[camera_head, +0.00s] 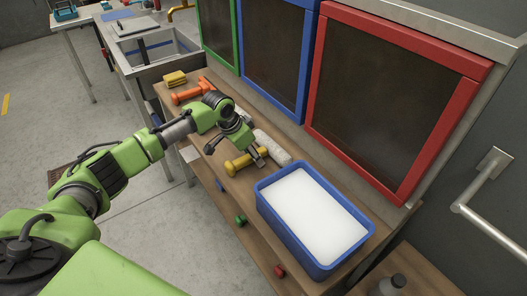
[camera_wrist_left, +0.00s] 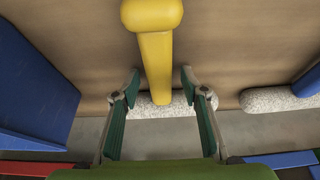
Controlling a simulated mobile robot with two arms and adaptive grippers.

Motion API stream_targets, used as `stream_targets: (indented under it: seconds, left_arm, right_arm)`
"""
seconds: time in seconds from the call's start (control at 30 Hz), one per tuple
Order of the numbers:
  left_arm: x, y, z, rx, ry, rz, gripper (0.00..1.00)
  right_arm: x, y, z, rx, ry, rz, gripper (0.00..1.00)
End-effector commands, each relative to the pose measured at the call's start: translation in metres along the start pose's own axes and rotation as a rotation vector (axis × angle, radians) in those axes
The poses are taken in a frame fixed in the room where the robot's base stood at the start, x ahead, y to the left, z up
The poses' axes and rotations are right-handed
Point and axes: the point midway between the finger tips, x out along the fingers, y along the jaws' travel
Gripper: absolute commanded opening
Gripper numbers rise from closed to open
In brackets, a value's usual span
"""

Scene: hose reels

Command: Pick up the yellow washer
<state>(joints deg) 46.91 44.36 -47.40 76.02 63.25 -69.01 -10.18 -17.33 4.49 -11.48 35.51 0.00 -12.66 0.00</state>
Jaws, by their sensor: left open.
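The yellow washer has a yellow handle (camera_head: 240,164) and a white fleecy head (camera_head: 272,147), and lies on the wooden shelf left of the blue tub. In the left wrist view the yellow handle (camera_wrist_left: 156,60) runs down to the white speckled bar (camera_wrist_left: 150,106). My left gripper (camera_head: 257,160) is over the washer, its fingers apart. In the wrist view the fingers (camera_wrist_left: 159,80) stand on either side of the handle, with gaps on both sides. How far they are above the shelf is hard to tell. My right gripper is not in view.
A blue tub (camera_head: 262,207) with white contents stands right of the washer. Orange tools (camera_head: 190,94) and yellow sponges (camera_head: 174,78) lie farther left. Another white fleecy bar (camera_wrist_left: 275,98) lies nearby. Framed boards, including a red one (camera_head: 455,125), rise behind the shelf.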

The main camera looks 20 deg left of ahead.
Motion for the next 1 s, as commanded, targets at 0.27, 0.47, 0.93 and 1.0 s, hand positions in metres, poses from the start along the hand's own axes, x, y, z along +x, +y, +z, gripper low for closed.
stream_targets:
  seconds: [0.27, 0.47, 0.93, 1.0]
  left_arm:
    - [0.0014, 0.0003, 0.0009, 0.0, -0.001, 0.001, 0.4]
    - [0.0035, 0.0002, 0.0017, 0.0, 0.0, 0.001, 0.4]
    - [0.0043, -0.0002, 0.002, 0.0, 0.0, 0.0, 0.0]
    - [0.0044, -0.0002, 0.0022, 0.0, 0.0, 0.0, 0.0]
  right_arm:
    - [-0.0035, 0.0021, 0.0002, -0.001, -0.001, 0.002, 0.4]
    - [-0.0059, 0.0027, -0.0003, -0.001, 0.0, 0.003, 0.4]
    - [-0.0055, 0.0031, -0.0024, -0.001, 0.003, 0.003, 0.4]
    - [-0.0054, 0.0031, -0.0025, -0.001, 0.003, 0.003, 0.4]
